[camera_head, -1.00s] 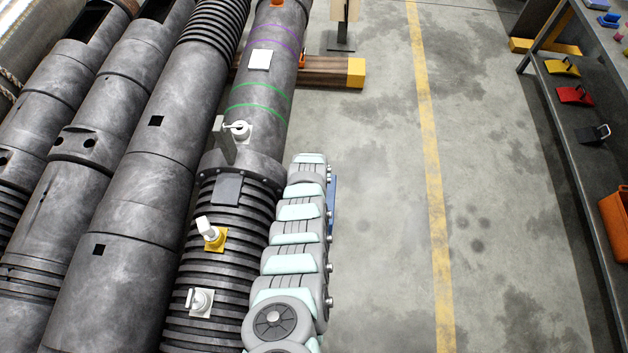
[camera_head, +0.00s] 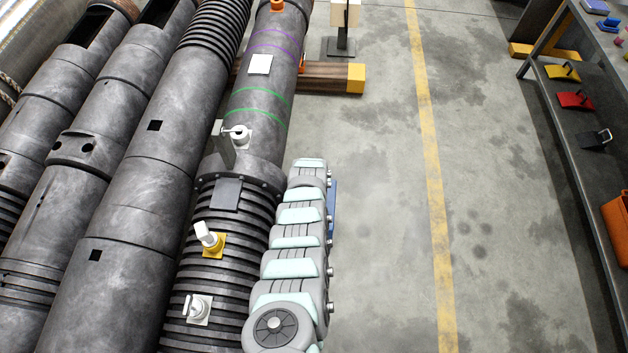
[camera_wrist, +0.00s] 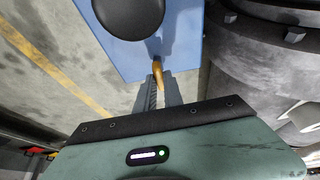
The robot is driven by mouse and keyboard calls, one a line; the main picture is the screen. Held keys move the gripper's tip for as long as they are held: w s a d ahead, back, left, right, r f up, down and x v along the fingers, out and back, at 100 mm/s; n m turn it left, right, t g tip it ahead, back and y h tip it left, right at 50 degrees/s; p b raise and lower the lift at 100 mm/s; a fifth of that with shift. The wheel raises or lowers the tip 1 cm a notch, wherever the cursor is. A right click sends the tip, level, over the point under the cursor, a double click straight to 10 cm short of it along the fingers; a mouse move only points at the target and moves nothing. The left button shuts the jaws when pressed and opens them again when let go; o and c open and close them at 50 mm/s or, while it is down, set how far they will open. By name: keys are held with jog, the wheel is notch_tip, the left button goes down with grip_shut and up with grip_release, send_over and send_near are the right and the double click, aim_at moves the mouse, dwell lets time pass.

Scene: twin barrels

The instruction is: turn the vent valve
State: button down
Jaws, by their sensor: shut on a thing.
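A blue panel (camera_wrist: 130,50) fills the upper middle of the wrist view, with a large round black knob (camera_wrist: 128,12) on it. A small orange-brown lever (camera_wrist: 157,72) stands at the panel's lower edge; I take it to be the vent valve's handle. My gripper (camera_wrist: 160,88) is shut on this lever, its grey fingers on either side of it. In the head view a strip of the blue panel (camera_head: 334,205) shows behind my arm beside the ribbed barrel. The lever and my gripper are hidden there.
More barrels lie at left. A shelf (camera_head: 590,150) stands far right. The floor (camera_head: 390,220) between is clear.

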dwell(0.4)
jog(key=shift+s+f+m+h, duration=0.15)
jog(key=shift+m+h, duration=0.25)
jog(key=shift+m, duration=0.7)
jog(key=shift+a+m, duration=0.1)
jog(key=shift+m, duration=0.2)
jog(key=c, duration=1.5)
grip_release()
jog(key=shift+o, duration=0.2)
